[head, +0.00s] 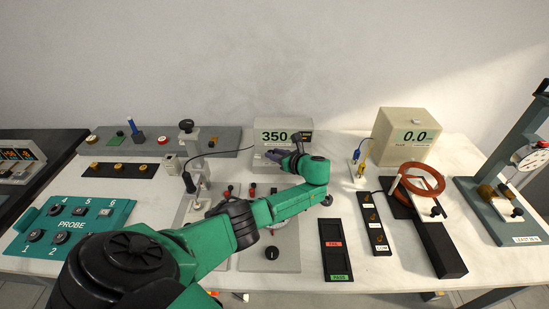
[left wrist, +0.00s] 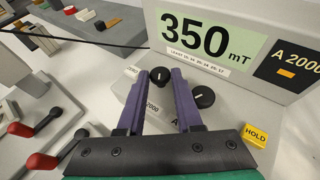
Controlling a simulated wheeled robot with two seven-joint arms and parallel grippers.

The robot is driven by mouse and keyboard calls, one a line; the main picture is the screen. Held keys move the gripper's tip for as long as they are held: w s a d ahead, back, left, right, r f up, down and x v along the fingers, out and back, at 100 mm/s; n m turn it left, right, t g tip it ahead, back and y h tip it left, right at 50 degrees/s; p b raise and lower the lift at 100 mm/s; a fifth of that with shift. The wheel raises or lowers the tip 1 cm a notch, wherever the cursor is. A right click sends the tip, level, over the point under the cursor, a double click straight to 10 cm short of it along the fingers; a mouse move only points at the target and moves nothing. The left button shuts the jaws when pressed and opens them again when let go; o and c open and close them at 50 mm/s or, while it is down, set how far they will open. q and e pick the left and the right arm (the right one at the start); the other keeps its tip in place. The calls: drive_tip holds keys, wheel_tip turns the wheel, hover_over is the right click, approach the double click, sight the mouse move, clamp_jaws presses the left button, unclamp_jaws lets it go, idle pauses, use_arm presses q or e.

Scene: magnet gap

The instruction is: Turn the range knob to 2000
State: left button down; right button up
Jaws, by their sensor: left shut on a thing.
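The meter (head: 262,137) stands at the back middle of the table and reads 350 mT; its panel (left wrist: 288,62) shows "A 2000". On its sloping front are two black knobs. The left knob, which I take for the range knob (left wrist: 159,76), is between the purple fingertips of my left gripper (left wrist: 162,72), shut on it. A "2000" mark is printed near the left finger. The fingers hide part of the markings, so I cannot tell where its pointer stands. The other knob (left wrist: 204,97) is just right of the fingers. My left gripper (head: 273,154) reaches the meter from the front.
A yellow HOLD button (left wrist: 255,135) is on the meter front at right. Red and black levers (left wrist: 41,161) stand left of the meter. A beige 0.0 meter (head: 405,137) and a coil stand (head: 440,240) are to the right. A teal PROBE panel (head: 70,212) lies left.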

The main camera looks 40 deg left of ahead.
use_arm(q)
drive_tip(key=shift+r, duration=0.1)
idle(0.3)
drive_tip(key=c, duration=0.6)
unclamp_jaws()
drive_tip(key=shift+a, duration=0.1)
drive_tip(key=v, duration=1.4)
drive_tip(key=shift+d, duration=0.3)
